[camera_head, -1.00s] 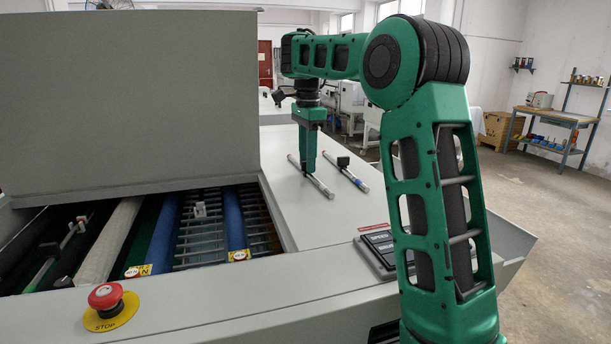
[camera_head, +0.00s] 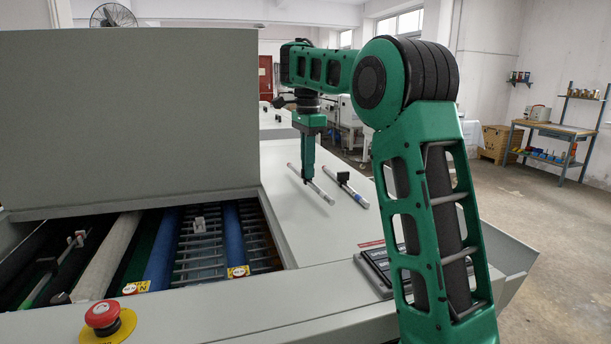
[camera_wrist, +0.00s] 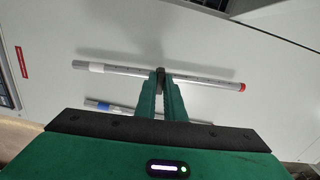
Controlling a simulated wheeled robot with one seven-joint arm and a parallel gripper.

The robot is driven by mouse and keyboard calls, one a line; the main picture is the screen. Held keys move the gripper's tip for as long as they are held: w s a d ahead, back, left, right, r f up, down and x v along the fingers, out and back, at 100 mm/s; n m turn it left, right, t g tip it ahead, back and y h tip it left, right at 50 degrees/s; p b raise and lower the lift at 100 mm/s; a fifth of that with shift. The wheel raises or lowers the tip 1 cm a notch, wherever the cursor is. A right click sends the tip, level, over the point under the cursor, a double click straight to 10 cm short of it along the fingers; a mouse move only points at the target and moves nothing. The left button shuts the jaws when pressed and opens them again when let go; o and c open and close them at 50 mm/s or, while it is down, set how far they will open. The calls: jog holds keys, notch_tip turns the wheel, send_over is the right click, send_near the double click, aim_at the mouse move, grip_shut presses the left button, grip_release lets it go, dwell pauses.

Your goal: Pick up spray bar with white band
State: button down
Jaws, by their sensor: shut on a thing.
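The spray bar with white band (camera_wrist: 120,70) lies across my gripper's fingertips in the wrist view. Its white band is near the left end, and a red tip is at the right end. My gripper (camera_wrist: 161,76) is shut on the bar near its middle, at the black fitting. In the head view, my gripper (camera_head: 307,181) points down and holds the bar (camera_head: 322,193) slightly above the grey machine top. The bar's shadow shows apart from it in the wrist view.
A second spray bar with a blue band (camera_head: 355,196) lies to the right on the machine top (camera_head: 310,235). It is partly hidden by my gripper in the wrist view (camera_wrist: 96,103). The open roller bay with blue rollers (camera_head: 236,230) is at left, beside a red stop button (camera_head: 102,313).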

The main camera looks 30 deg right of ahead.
notch_tip(320, 180, up, 6)
jog(key=shift+r, duration=0.9)
jog(key=shift+s, duration=0.15)
